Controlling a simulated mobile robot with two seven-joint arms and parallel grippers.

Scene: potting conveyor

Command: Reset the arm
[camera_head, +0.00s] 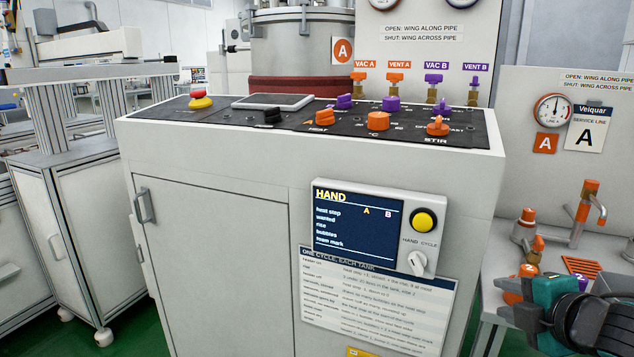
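My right gripper (535,312), teal and black, shows at the lower right corner, in front of the low side bench. Its fingers are seen at an angle and partly cut off by the arm behind them, so I cannot tell whether they are open or shut. I see nothing clearly held in it. My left gripper and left arm are not in view.
A white control cabinet (230,230) fills the middle, with knobs, a red button (200,98) and a HAND panel (360,220). Orange-handled pipework (585,205) stands on the right bench, close to my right gripper. Green floor (120,338) shows at the lower left.

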